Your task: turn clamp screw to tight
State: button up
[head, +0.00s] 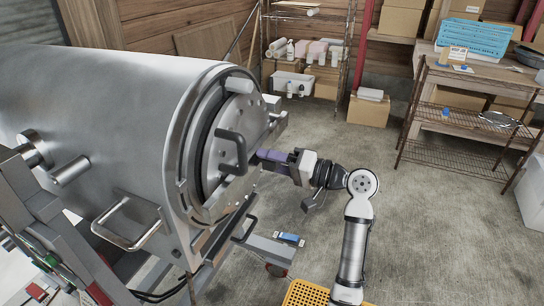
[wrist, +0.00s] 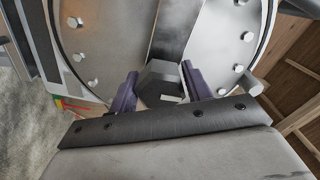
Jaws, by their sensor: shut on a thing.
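A large steel drum (head: 110,120) lies on its side in the head view, with a round bolted end plate (head: 222,122). The end plate also fills the top of the wrist view (wrist: 105,40). The clamp screw (wrist: 158,77) shows there as a grey hexagonal head in front of the plate. My gripper (head: 262,155) reaches the plate from the right in the head view, its purple fingers level. In the wrist view my gripper (wrist: 160,88) has one finger on each side of the screw head, shut on it. The head view hides the screw behind the fingers.
A black handle (head: 234,150) sticks out of the end plate close to my fingers. A yellow crate (head: 306,293) stands on the floor near my arm. A wire shelf (head: 470,125) stands at the right. The concrete floor between is mostly clear.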

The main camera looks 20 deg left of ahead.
jog(key=shift+w+r, duration=0.1)
dwell(0.4)
jog(key=o, duration=1)
jog(key=shift+c, duration=0.2)
jog(key=shift+d, duration=0.1)
jog(key=d+b, duration=0.4)
jog(key=d, duration=0.9)
jog(key=shift+s+d, duration=0.3)
jog(key=shift+d, duration=0.05)
